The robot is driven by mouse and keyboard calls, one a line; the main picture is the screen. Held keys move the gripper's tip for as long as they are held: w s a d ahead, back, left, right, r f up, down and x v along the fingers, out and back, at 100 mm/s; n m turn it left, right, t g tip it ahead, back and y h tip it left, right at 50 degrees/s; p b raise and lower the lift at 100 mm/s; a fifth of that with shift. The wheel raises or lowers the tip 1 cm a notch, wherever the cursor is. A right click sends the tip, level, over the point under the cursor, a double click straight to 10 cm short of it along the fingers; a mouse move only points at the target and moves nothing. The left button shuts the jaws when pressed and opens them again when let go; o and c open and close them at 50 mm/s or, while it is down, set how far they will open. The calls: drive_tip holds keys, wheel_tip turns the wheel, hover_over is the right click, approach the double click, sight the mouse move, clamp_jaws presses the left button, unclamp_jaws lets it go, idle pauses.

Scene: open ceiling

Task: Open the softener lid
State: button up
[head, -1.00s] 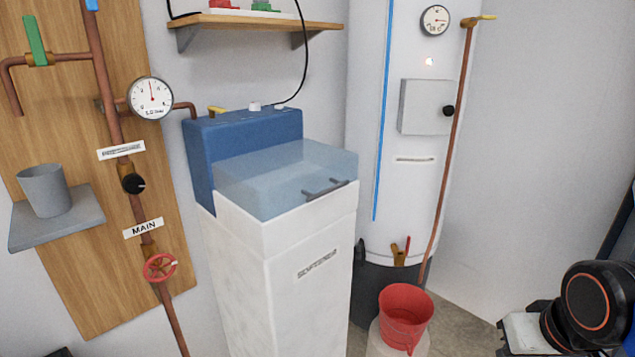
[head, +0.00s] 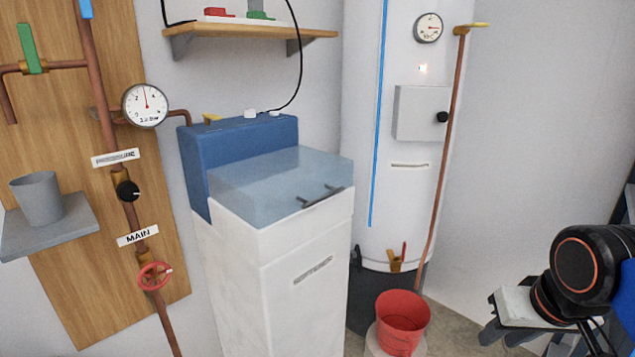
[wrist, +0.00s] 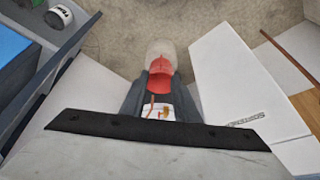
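The softener (head: 280,290) is a white cabinet with a blue back housing (head: 240,145). Its translucent blue lid (head: 270,180) lies down over the top, with a dark bar handle (head: 322,196) at the front edge. Part of the white cabinet shows at the right of the wrist view (wrist: 235,90); the lid and handle cannot be made out there. My gripper (head: 508,322) is at the lower right of the head view, well right of the softener and apart from the handle. Nothing is visibly held.
A red bucket (head: 402,318) stands right of the softener, before the tall white tank (head: 400,200). A copper pipe (head: 443,170) runs down the tank. A wooden shelf (head: 250,32) hangs above. A wooden panel with pipes and a grey cup (head: 38,198) is at left.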

sight(331, 183)
drive_tip(key=w+a+r+m+g, duration=0.1)
drive_tip(key=w+a+r, duration=0.25)
drive_tip(key=r, duration=0.35)
drive_tip(key=w+a+r+m, duration=0.1)
drive_tip(key=w+a+r, duration=0.1)
drive_tip(key=w+r, duration=0.35)
drive_tip(key=w+a+r+m+g, duration=0.1)
drive_tip(key=w+a+r+m, duration=0.1)
drive_tip(key=w+a+r, duration=0.4)
drive_tip(key=w+a+r+m+y, duration=0.1)
drive_tip(key=w+a+r+m, duration=0.15)
drive_tip(key=a+r, duration=0.6)
drive_tip(key=w+a+r+m+g, duration=0.1)
drive_tip(key=w+a+r, duration=0.45)
drive_tip(key=a, duration=0.25)
drive_tip(key=f, duration=0.5)
drive_tip(key=w+a+f, duration=0.1)
drive_tip(key=f, duration=0.5)
drive_tip(key=w+a+f, duration=0.1)
drive_tip(key=f, duration=0.4)
drive_tip(key=shift+a+f, duration=0.15)
drive_tip(key=shift+a, duration=0.05)
clamp_jaws()
